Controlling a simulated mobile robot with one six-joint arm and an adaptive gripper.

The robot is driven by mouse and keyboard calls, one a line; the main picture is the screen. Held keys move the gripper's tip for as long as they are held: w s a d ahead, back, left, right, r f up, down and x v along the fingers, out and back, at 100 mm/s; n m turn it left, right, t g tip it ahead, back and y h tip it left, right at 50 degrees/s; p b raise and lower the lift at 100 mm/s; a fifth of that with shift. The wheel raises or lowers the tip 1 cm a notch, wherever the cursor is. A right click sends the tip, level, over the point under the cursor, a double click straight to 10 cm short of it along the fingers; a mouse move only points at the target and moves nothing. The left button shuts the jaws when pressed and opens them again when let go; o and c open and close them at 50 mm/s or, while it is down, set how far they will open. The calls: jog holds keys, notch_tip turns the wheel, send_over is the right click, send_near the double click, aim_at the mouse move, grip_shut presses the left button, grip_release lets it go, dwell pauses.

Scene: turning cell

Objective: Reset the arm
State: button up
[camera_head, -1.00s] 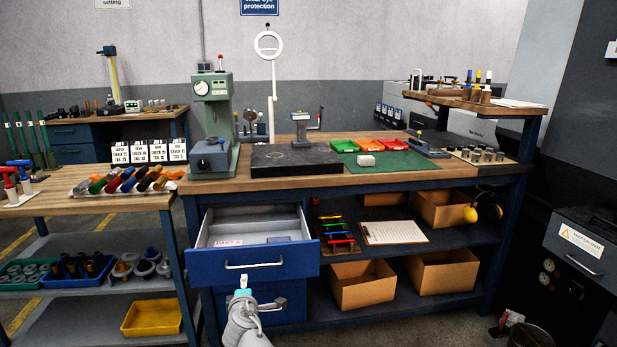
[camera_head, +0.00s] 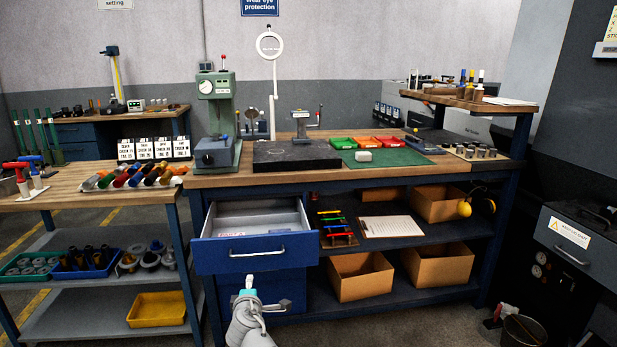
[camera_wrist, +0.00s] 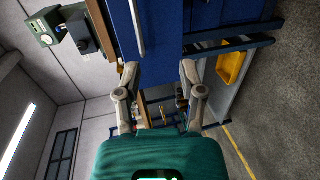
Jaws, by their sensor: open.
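My gripper (camera_wrist: 158,75) shows in the wrist view with its two fingers spread apart and nothing between them. In the head view my arm comes up from the bottom edge, with its end in front of the lower blue drawer (camera_head: 262,290). The gripper's fingers are not clear in that view. The upper blue drawer (camera_head: 255,252) is pulled open and a light item with red lettering lies in it. My arm's end appears below the open drawer's front; I cannot tell the gap. In the wrist view blue drawer fronts (camera_wrist: 205,15) lie beyond the fingers.
The workbench (camera_head: 400,180) carries a green press (camera_head: 215,110), a dark surface plate (camera_head: 295,155) and small coloured trays (camera_head: 388,141). A side cart (camera_head: 110,195) with a yellow bin (camera_head: 157,309) stands left. Cardboard boxes (camera_head: 360,276) fill the lower shelf. The open drawer juts forward.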

jog(key=s+d+f+m+g+h, duration=0.1)
jog(key=d+f+m+g+h, duration=0.4)
jog(key=d, duration=0.6)
jog(key=s+d+f+m+g, duration=0.2)
jog(key=d+f+m, duration=0.3)
jog(key=d, duration=0.6)
jog(key=s+d+f+m+g+y, duration=0.35)
jog(key=s+d+m+g, duration=0.5)
jog(key=s+d, duration=0.35)
notch_tip(320, 180, up, 28)
jog(key=a+p, duration=0.1)
jog(key=p, duration=2.7)
jog(key=shift+s+a+m+p, duration=0.15)
jog(key=shift+s+m+p, duration=0.15)
jog(key=shift+m+p, duration=0.1)
jog(key=shift+a, duration=0.1)
